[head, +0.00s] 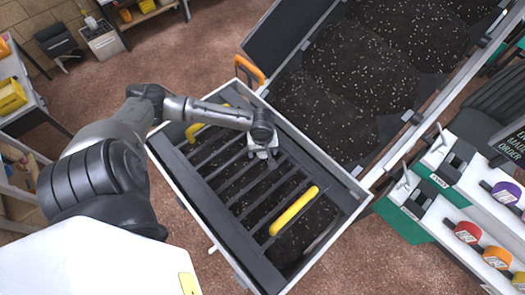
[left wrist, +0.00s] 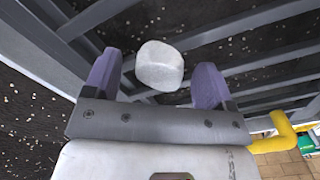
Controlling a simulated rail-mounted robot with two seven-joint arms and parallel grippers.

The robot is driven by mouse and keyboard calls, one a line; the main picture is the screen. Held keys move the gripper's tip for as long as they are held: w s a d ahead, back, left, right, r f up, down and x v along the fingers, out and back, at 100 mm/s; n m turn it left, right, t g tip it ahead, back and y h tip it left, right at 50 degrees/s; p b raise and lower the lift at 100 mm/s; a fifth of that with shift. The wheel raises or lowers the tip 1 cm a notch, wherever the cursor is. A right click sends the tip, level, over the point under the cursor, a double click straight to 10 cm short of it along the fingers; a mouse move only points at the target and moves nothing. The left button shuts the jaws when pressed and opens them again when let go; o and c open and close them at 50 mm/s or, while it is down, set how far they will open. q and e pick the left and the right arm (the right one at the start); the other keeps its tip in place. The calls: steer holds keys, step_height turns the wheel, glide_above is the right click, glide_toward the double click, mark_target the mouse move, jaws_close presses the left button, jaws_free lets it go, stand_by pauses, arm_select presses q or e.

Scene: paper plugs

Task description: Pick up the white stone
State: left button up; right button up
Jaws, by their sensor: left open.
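The white stone (left wrist: 160,66) is a small rounded, blocky lump in the left wrist view. It lies at the dark grey bars of the grate (left wrist: 250,67), between the two purple fingers of my left gripper (left wrist: 157,72). The fingers are open, with a visible gap on each side of the stone. In the head view my left gripper (head: 264,150) points down over the middle of the grate (head: 222,155), and I cannot clearly make out the stone there. My right gripper is not in view.
The grate has yellow handles (head: 294,211) and sits in a white-rimmed bin (head: 330,165) over dark, pale-flecked soil. A larger trailer of soil (head: 360,60) stands behind it. A shelf with coloured rolls (head: 470,232) is at the right. Brown floor (head: 215,45) is open at the back left.

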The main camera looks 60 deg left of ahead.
arm_select(q)
steer(key=shift+f, duration=0.45)
steer(key=shift+c, duration=0.3)
steer(key=c, duration=1)
steer(key=shift+o, duration=0.2)
steer(key=shift+r, duration=0.1)
